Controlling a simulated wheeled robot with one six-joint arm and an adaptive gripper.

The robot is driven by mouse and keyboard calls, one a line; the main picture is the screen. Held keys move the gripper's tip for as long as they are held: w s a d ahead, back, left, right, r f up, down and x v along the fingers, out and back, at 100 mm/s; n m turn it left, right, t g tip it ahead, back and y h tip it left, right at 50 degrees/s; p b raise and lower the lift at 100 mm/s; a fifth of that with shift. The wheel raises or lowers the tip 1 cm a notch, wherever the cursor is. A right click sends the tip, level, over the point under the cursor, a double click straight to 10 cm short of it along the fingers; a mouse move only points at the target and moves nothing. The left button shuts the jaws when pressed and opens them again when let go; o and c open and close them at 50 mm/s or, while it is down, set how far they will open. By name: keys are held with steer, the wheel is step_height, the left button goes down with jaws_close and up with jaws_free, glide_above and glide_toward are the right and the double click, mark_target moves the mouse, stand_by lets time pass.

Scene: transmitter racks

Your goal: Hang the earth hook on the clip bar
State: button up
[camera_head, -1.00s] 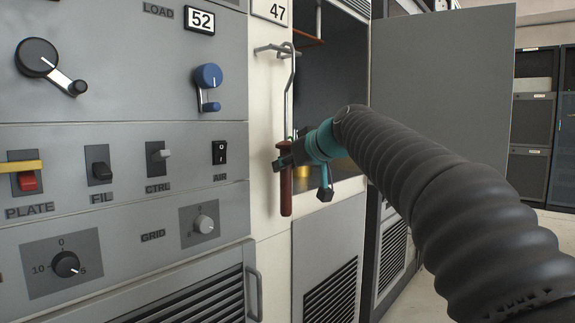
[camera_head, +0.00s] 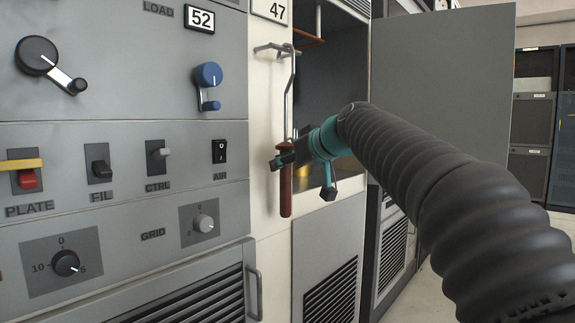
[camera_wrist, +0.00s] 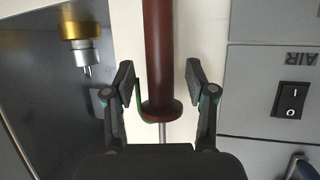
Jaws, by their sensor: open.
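The earth hook has a dark red handle (camera_head: 286,192) and a thin metal rod (camera_head: 289,100) rising to a bent top. It hangs upright against the cream panel, its bent top at the metal clip bar (camera_head: 268,48); the exact contact there is too small to tell. My gripper (camera_head: 284,156) is at the upper part of the handle. In the wrist view my gripper (camera_wrist: 160,84) is open, with one finger on each side of the handle (camera_wrist: 159,50). Gaps show between the handle and both pads. The handle's collar and a short piece of rod show between the fingers.
A grey panel with switches and knobs (camera_head: 208,75) stands to the left. An open cabinet bay (camera_head: 335,85) lies to the right, with a grey door (camera_head: 440,80) swung out beyond it. A brass-coloured fitting (camera_wrist: 82,32) is in the bay.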

steer(key=f+b+v, duration=0.1)
steer(key=v, duration=0.9)
steer(key=shift+s+d+r, duration=0.2)
steer(key=shift+s+d, duration=0.15)
steer(key=shift+s, duration=0.05)
steer(key=s+d+b, duration=0.1)
steer(key=s+d, duration=0.5)
steer(key=d, duration=0.2)
steer(key=shift+s+d, duration=0.35)
steer(key=shift+s, duration=0.05)
stand_by(0.6)
